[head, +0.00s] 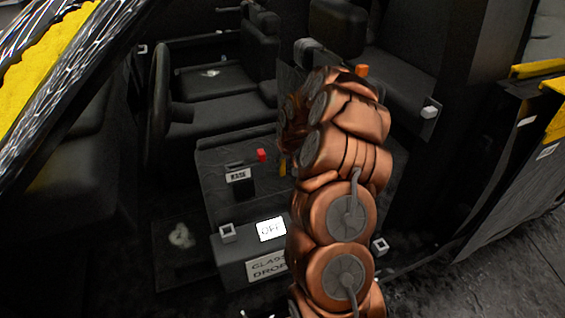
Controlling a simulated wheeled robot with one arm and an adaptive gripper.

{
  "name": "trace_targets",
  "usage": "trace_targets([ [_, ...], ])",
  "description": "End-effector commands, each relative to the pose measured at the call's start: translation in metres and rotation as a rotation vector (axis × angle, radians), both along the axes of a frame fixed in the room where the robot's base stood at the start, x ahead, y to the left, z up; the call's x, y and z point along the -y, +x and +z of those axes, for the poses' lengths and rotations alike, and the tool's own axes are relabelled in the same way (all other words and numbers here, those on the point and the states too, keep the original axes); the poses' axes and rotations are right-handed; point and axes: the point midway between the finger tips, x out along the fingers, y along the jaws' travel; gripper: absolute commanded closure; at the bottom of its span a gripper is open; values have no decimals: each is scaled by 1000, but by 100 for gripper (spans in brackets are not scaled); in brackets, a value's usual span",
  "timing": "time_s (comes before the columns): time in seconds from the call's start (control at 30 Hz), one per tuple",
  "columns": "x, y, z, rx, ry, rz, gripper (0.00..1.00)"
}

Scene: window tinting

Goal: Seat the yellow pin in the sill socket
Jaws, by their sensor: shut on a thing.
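My copper arm rises through the middle of the head view and hides what is behind it. My gripper cannot be made out; the far end of the arm is turned away from the camera. A narrow yellow piece (283,165) shows just left of the arm, partly covered by it; it may be the yellow pin, but I cannot tell what holds it. A pale square socket-like fitting (380,246) is low, just right of the arm. A similar hollow fitting (227,232) is on the dark box at left. I cannot tell which is the sill socket.
The dark box (233,270) has a white label. A red piece (262,155) and a small labelled black block (239,182) are behind it. A steering wheel (158,110) and dark seats stand at left and back. The yellow-edged door (515,150) is at right.

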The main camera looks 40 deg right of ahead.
Motion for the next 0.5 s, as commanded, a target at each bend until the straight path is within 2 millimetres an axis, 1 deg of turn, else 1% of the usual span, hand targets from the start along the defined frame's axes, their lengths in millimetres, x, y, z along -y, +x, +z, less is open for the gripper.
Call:
trace_targets([
  [0.17, 0, 0, 1, 1, -1, 0, 100],
  [0.3, 0, 0, -3, 0, -1, 1, 100],
  [0.33, 0, 0, -3, 1, -2, 1, 80],
  [0.5, 0, 0, -2, 1, -2, 1, 62],
])
